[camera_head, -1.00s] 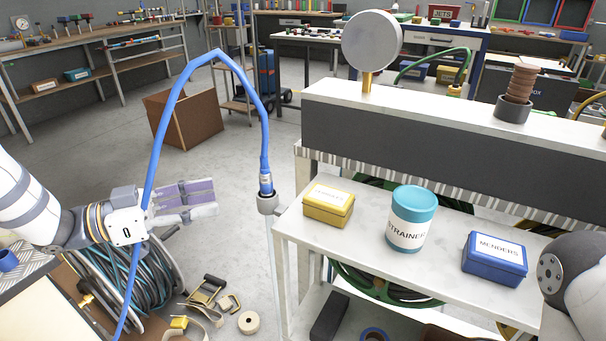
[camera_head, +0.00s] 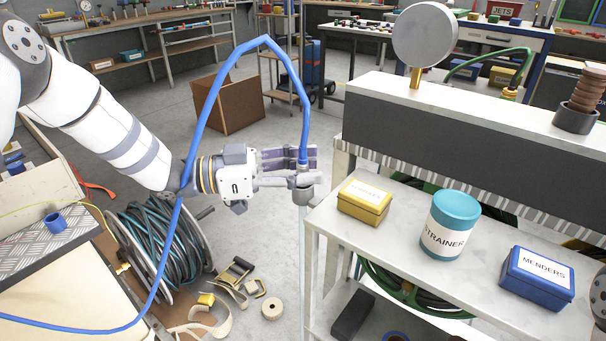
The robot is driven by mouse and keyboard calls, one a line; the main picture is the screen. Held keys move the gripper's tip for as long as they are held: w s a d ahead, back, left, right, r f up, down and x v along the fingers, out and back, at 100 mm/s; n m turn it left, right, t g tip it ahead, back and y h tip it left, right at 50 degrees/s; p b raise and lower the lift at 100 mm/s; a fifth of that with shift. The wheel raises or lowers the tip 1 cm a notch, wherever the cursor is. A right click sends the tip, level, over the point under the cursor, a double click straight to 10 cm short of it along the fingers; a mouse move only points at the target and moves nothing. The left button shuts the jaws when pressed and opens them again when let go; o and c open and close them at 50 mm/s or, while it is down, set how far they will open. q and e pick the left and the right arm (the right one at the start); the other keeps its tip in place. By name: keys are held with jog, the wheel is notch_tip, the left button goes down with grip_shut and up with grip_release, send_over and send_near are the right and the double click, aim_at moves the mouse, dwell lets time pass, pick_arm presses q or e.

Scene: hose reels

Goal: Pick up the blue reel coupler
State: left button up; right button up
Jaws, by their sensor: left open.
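The blue reel coupler (camera_head: 303,160) is at the end of the blue hose (camera_head: 207,105), upright in a grey ring holder (camera_head: 303,196) on a thin post. My left gripper (camera_head: 308,169) comes in from the left and is open, with its fingers at the coupler. The fingers hide the coupler's lower part, and I cannot tell whether they touch it. The hose arches up over my gripper and passes in front of my left wrist.
A white shelf unit (camera_head: 405,225) stands just right of the post, with a yellow box (camera_head: 364,203), a strainer tub (camera_head: 450,226) and a blue menders box (camera_head: 537,279). A hose reel (camera_head: 160,250) and straps (camera_head: 225,295) lie lower left.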

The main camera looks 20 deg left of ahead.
pick_arm(q)
grip_shut()
